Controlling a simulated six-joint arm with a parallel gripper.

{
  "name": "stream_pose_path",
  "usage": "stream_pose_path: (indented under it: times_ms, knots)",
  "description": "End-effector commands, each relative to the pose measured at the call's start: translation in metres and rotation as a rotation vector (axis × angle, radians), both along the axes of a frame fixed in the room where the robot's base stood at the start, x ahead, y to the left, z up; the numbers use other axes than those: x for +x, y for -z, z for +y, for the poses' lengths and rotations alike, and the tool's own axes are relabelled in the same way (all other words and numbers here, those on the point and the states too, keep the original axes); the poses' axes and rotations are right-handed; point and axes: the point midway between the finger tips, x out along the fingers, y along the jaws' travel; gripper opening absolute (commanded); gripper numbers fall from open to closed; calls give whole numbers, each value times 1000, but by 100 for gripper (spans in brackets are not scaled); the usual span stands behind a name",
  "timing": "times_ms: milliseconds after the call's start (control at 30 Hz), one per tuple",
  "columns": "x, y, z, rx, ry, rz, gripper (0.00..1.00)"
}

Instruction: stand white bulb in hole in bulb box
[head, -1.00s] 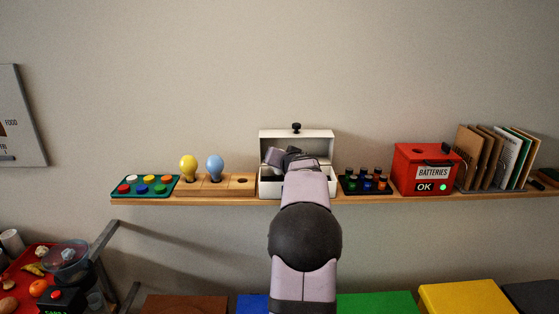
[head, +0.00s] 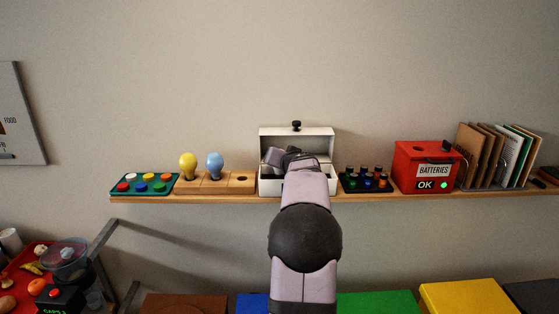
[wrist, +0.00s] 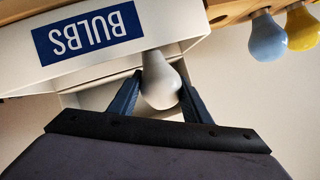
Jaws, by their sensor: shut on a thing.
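The white bulb (wrist: 160,85) sits between the two fingers of my gripper (wrist: 160,93) in the wrist view, and the gripper is shut on it. Its narrow end points towards the white box (wrist: 175,22) with the blue BULBS label, which appears upside down there. In the head view the white box (head: 265,186) stands on the shelf with its lid up, and my arm covers its middle. The bulb and my fingertips are hidden in that view. Whether the bulb's end touches the box or a hole in it, I cannot tell.
Left of the box, a wooden block (head: 216,188) holds a yellow bulb (head: 188,161) and a blue bulb (head: 214,161), with one empty hole. Small dark bottles (head: 365,182) and a red battery box (head: 424,155) stand close on the right. The wall is behind.

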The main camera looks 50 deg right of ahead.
Motion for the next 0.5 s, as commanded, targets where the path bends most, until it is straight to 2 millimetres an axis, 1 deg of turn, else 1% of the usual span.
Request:
stream_pose_path:
  times_ms: [500]
  knots:
    - [0, 4, 0, -1, 0, -1, 31]
